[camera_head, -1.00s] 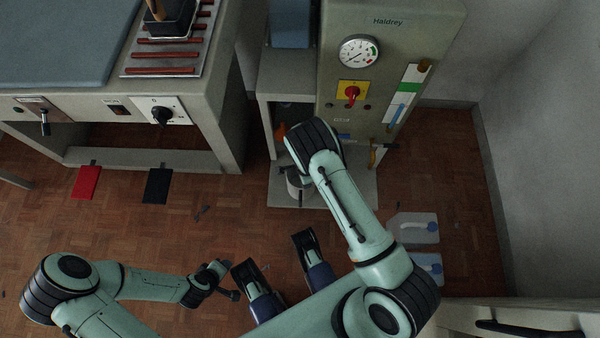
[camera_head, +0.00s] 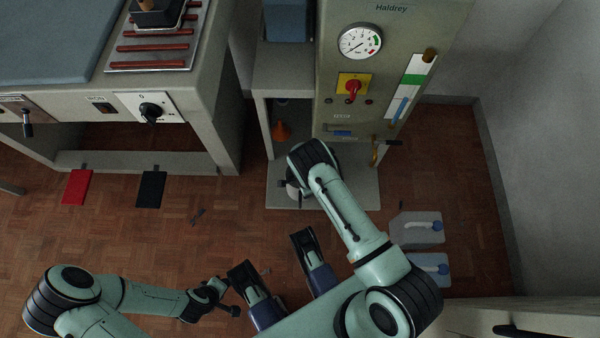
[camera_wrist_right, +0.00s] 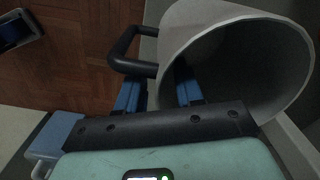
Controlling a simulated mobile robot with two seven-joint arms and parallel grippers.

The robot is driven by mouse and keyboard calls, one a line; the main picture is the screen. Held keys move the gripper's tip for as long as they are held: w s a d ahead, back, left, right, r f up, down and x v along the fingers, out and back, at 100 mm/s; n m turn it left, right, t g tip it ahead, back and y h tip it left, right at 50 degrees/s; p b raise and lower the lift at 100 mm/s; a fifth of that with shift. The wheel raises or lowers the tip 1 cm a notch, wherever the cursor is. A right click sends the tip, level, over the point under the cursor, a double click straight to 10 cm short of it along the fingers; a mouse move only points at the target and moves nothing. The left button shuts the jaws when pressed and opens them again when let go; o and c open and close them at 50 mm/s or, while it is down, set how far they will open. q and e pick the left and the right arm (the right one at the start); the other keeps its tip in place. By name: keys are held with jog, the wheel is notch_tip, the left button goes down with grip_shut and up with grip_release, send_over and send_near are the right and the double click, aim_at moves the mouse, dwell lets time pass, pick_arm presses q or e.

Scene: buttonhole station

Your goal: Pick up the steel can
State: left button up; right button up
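The steel can (camera_head: 293,189) stands on the low grey base plate of the gauge cabinet, mostly hidden beneath my right wrist in the head view. In the right wrist view the can (camera_wrist_right: 215,30) is a large grey open cylinder with its mouth toward the camera and a black handle (camera_wrist_right: 122,48) at left. My right gripper (camera_wrist_right: 161,92) is open; its blue fingers straddle the can's near-left wall by the handle, one outside and one at the mouth. Contact cannot be seen. My left gripper (camera_head: 222,298) is away from the can, low over the floor; its opening is unclear.
A workbench (camera_head: 190,110) stands left, above red (camera_head: 77,187) and black (camera_head: 151,189) pedals. Grey-blue containers (camera_head: 415,229) lie right.

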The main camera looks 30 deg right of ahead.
grip_shut()
dwell(1.4)
